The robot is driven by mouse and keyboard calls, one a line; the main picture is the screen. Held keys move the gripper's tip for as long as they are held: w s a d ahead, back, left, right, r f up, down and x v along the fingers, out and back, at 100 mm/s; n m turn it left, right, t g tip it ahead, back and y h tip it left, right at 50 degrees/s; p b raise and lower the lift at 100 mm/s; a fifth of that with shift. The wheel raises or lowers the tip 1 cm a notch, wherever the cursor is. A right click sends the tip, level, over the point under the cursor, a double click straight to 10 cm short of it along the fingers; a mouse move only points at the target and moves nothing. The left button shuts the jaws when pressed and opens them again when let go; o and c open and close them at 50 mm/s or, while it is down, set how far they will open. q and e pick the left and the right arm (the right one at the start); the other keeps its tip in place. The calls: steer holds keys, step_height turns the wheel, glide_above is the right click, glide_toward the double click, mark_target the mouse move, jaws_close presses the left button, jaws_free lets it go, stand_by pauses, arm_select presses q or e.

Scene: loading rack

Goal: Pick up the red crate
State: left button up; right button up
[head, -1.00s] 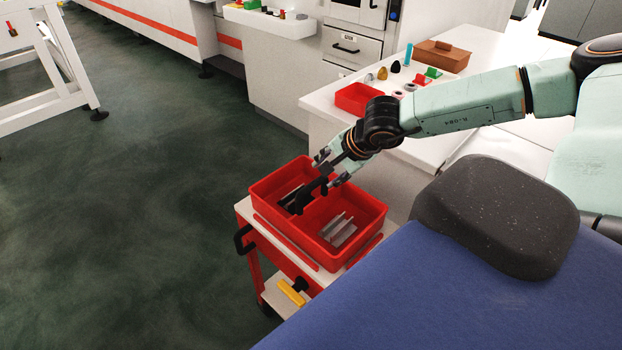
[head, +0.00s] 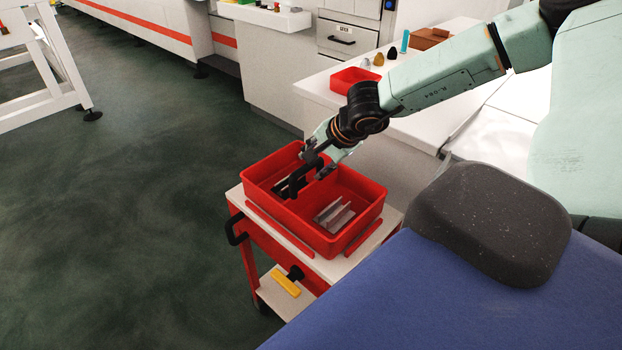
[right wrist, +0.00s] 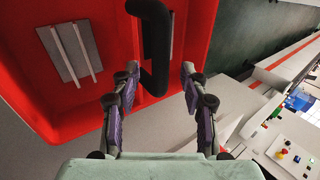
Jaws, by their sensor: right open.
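The red crate (head: 345,188) stands on top of a small white-and-red cart and holds grey metal profiles (head: 334,214). A black handle (head: 305,177) rises over its middle. My right gripper (head: 313,173) is open above the far side of the crate, close to the handle. In the right wrist view the handle (right wrist: 153,45) runs up between the two fingertips (right wrist: 160,75), and the crate (right wrist: 207,30) fills the upper left. I cannot tell whether a finger touches the handle. My left gripper is not in view.
A white counter (head: 420,125) with a small red bin (head: 352,79) stands behind. A dark pad (head: 490,222) lies at right.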

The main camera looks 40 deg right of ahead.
mark_target(312, 183)
steer(key=shift+b+x, duration=0.7)
steer(key=shift+x, duration=0.35)
steer(key=shift+f+b, duration=0.25)
steer(key=shift+b, duration=0.1)
steer(key=shift+w, duration=0.15)
steer(key=shift+c, duration=0.2)
steer(key=c, duration=0.5)
jaws_close()
